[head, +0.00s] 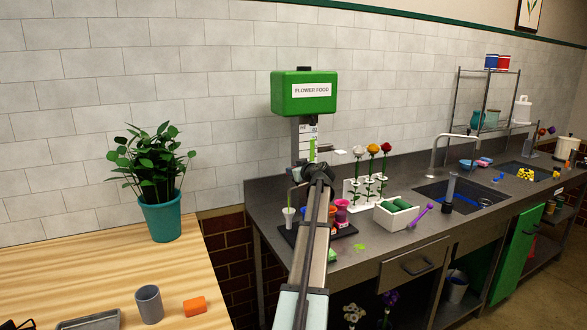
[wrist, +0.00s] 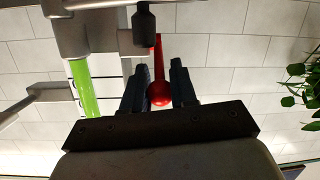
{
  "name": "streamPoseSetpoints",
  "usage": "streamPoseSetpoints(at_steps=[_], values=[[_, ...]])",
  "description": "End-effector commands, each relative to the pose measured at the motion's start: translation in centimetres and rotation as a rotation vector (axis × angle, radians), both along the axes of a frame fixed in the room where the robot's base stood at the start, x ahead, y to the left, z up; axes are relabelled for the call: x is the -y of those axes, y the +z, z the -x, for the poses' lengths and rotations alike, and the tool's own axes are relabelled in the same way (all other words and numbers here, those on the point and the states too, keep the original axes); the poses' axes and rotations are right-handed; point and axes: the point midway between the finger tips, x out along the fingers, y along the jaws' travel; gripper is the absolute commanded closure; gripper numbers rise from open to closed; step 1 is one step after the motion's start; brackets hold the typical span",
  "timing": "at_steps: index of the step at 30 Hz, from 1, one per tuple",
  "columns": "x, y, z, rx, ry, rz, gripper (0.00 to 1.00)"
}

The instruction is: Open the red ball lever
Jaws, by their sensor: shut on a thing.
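The red ball lever (wrist: 160,94) shows in the wrist view, a red ball on a thin red stem, between the two fingers of my gripper (wrist: 159,90). My gripper is shut on the ball. In the head view my gripper and arm cover the lever, below the green flower food dispenser (head: 304,94). A scale panel with a green level tube (head: 312,148) stands below the tank; the green tube also shows in the wrist view (wrist: 84,92).
Several cups, one of them white (head: 289,218), stand on a dark tray below the dispenser. A flower rack (head: 352,194) and a white box (head: 386,218) are to the right. A potted plant (head: 160,215) stands on the wooden table at left. The wall is close behind.

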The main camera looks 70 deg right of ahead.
Motion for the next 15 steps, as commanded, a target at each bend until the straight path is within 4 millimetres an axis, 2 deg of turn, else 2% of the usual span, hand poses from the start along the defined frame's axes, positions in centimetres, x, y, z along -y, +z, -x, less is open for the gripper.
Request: streamPoseSetpoints(at_steps=[5, 15], values=[[-0.22, -0.72, 0.22, 0.042, 0.001, 0.045, 1.00], [-0.24, -0.94, 0.26, 0.079, 0.001, 0.084, 1.00]])
